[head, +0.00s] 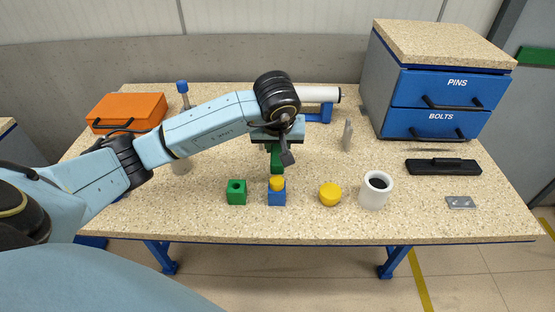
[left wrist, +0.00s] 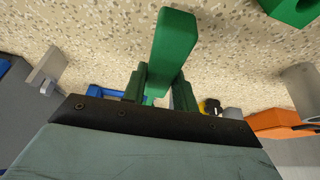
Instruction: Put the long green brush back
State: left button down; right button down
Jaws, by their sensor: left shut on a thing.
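My left gripper (head: 277,146) points down over the middle of the table, behind the blue block. It is shut on a long green bar, which I take to be the long green brush (head: 277,160). In the left wrist view the brush (left wrist: 173,45) sticks out beyond the two fingers (left wrist: 160,92) as a plain green block. Its other end is hidden by the gripper, and I see no bristles. I cannot tell whether the brush touches the table. My right gripper is not in view.
A green block with a hole (head: 236,193), a blue block (head: 277,199) with a yellow top, a yellow cylinder (head: 330,194) and a white mug (head: 375,192) stand in front. An orange case (head: 127,110) is left; a drawer cabinet (head: 445,90) and black tool (head: 443,167) are right.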

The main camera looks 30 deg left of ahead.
pick_arm(q)
notch_tip(320, 180, down, 4)
jog(key=shift+r, duration=0.1)
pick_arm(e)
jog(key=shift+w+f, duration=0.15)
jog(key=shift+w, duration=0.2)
pick_arm(q)
jog(key=shift+f, duration=0.2)
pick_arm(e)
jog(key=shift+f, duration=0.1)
pick_arm(q)
jog(key=c, duration=1.5)
grip_release()
jog(key=shift+f+b, duration=0.1)
jog(key=shift+b, duration=0.2)
jog(key=shift+c, duration=0.2)
jog(key=o, duration=0.4)
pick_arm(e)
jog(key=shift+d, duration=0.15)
pick_arm(q)
jog(key=shift+o, duration=0.2)
jog(key=shift+r, duration=0.2)
